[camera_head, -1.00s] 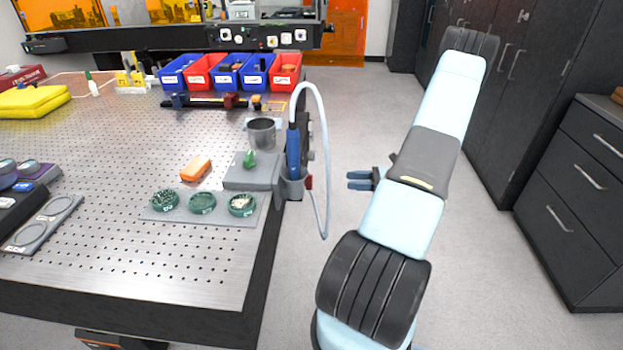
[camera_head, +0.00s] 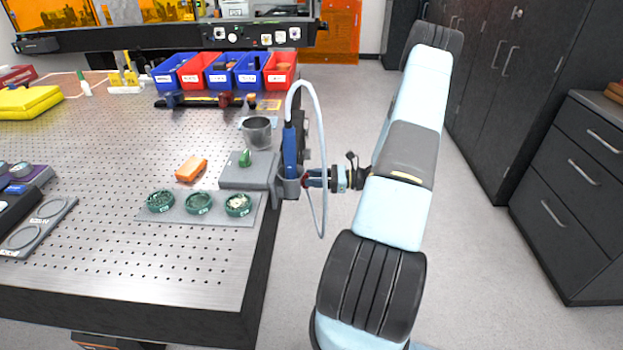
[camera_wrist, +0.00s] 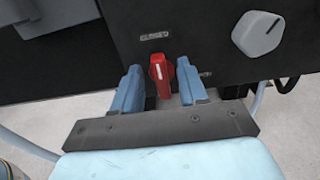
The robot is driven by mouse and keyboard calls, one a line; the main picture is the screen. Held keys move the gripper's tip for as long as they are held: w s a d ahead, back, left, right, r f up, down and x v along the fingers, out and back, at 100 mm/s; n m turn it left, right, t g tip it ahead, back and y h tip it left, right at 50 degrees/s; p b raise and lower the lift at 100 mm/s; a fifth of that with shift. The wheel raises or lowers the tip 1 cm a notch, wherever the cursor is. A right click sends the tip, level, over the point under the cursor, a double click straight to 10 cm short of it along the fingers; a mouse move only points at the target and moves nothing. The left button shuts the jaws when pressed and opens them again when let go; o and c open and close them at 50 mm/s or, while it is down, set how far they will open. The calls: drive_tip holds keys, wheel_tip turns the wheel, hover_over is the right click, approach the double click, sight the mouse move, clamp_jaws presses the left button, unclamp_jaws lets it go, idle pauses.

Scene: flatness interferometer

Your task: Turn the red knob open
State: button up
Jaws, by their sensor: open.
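The red knob (camera_wrist: 161,72) is on a dark panel in the wrist view, its handle pointing roughly up and down, below a label (camera_wrist: 155,35) reading "CLOSED". My gripper (camera_wrist: 160,82) is open, with one blue finger on each side of the knob. I cannot tell whether either finger touches it. In the head view my gripper (camera_head: 312,178) is at the table's right edge, beside the blue handpiece in its holder. The knob is mostly hidden there behind my fingers.
A grey knob (camera_wrist: 258,33) is on the panel right of the red one. A pale hose (camera_head: 321,130) loops from the blue handpiece (camera_head: 290,150) and hangs near my gripper. Green dishes stand on a grey tray (camera_head: 222,219). Floor right of my arm is clear.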

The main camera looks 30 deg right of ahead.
drive_tip(key=shift+w+a, duration=0.3)
drive_tip(key=shift+a, duration=0.2)
drive_tip(key=shift+c, duration=0.3)
drive_tip(key=c, duration=0.7)
